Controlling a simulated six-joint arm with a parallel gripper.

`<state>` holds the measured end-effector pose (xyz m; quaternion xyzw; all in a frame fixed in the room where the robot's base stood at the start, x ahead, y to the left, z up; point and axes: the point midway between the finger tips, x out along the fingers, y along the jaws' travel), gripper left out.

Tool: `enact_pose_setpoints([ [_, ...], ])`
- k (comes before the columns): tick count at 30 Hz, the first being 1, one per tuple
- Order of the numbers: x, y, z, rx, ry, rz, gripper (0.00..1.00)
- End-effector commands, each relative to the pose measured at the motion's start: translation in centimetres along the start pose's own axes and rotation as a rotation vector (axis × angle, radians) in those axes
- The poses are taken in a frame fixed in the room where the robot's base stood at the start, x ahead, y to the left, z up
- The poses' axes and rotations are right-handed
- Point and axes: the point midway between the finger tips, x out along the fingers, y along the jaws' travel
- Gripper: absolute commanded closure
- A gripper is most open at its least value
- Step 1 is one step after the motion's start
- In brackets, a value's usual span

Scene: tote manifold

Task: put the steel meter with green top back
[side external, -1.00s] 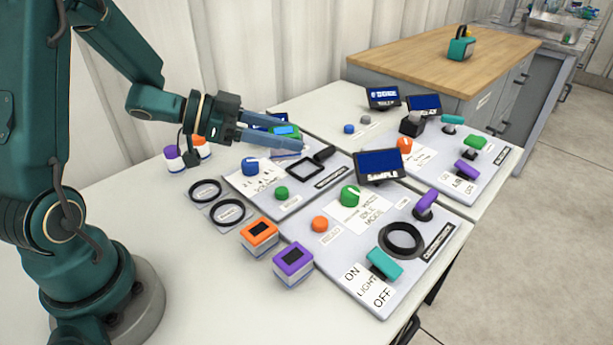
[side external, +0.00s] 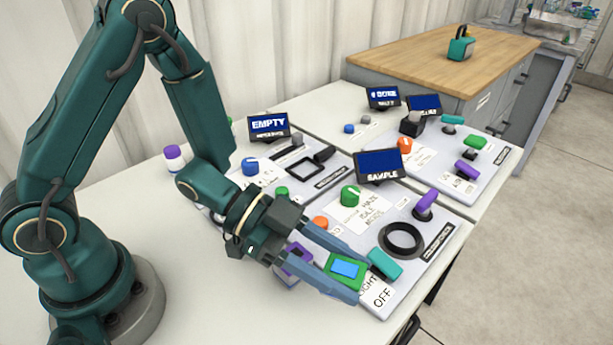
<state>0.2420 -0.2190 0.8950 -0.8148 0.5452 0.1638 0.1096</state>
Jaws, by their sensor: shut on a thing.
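The steel meter with the green top (side external: 345,270) has a blue display and sits between the fingers of my gripper (side external: 356,277). My gripper is shut on it, over the front edge of the nearest panel, just left of the teal light switch (side external: 384,263). Whether the meter's underside touches anything is hidden. A purple-topped meter (side external: 297,257) stands just left of it, partly covered by my gripper.
The nearest panel (side external: 440,228) carries a black ring (side external: 402,239), a green knob (side external: 350,195), a purple switch (side external: 426,202) and a screen reading SAMPLE (side external: 379,166). A screen reading EMPTY (side external: 268,126) stands behind.

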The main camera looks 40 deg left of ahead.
Motion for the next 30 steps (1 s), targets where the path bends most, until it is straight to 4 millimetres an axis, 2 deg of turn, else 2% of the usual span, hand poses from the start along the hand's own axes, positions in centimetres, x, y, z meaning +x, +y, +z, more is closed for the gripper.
enact_pose_setpoints([
  [1, 0.9, 0.7, 0.2, -0.003, 0.000, 0.009, 1.00],
  [5, 2.2, 1.5, 0.6, 0.000, 0.000, 0.004, 1.00],
  [11, 2.4, 1.2, 1.3, -0.001, 0.002, -0.002, 1.00],
  [21, 3.5, 1.2, 4.0, -0.002, 0.002, -0.002, 1.00],
  [30, 3.6, 1.1, 4.1, 0.001, 0.004, -0.003, 1.00],
])
